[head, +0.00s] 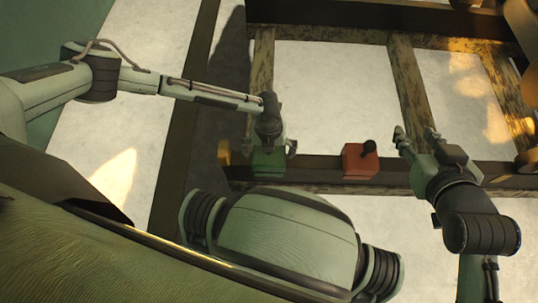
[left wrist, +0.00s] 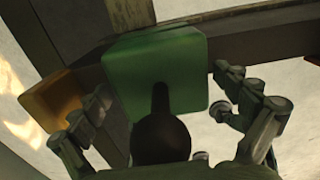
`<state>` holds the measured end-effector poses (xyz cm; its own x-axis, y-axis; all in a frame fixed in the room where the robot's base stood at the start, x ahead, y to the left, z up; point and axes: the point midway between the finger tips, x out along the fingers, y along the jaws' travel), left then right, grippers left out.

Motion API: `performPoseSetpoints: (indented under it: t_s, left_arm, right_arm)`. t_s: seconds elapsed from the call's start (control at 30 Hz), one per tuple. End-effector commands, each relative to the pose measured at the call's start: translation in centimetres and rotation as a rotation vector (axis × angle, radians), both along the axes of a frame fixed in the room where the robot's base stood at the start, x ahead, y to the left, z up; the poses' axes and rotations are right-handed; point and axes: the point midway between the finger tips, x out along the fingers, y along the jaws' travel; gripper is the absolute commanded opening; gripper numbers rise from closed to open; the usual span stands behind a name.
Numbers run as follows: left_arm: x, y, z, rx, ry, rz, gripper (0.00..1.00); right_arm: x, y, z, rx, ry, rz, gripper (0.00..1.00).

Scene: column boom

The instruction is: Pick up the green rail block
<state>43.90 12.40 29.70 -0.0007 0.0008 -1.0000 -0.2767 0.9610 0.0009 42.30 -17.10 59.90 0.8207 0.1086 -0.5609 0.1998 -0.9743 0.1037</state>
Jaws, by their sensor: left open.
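The green rail block (head: 268,164) sits on a dark rail in the head view, directly below my left gripper (head: 269,150). In the left wrist view, the green block (left wrist: 150,65) fills the upper middle. A dark knob (left wrist: 160,135) on a short stem stands up from it towards the camera. My left gripper (left wrist: 165,112) is open, with one finger on each side of the knob. The fingers look apart from the knob. My right gripper (head: 416,134) is open and empty, over the rail to the right.
A red block (head: 360,160) with a black knob sits on the same rail, between my grippers. A yellow-orange block (head: 224,152) is left of the green one and also shows in the left wrist view (left wrist: 50,100). Weathered beams (head: 408,75) form a frame behind, with pale floor between them.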

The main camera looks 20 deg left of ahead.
Motion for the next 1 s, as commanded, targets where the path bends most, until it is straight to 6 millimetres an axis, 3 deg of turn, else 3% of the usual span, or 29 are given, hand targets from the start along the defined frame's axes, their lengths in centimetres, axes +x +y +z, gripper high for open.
performPoseSetpoints:
  t_s: [0.27, 0.87, 1.0]
  left_arm:
    - [-0.03, -0.03, -0.24, -0.001, 0.000, 0.000, 1.00]
    - [-0.03, 0.03, -0.23, 0.001, 0.000, 0.000, 0.26]
    - [0.12, -0.05, -0.09, -0.001, -0.002, 0.000, 0.26]
  right_arm:
    - [0.18, 0.23, 0.28, 0.006, -0.015, 0.004, 0.40]
    - [0.17, 0.23, 0.25, 0.006, -0.014, 0.004, 0.40]
    - [0.18, 0.23, 0.27, 0.006, -0.014, 0.004, 0.40]
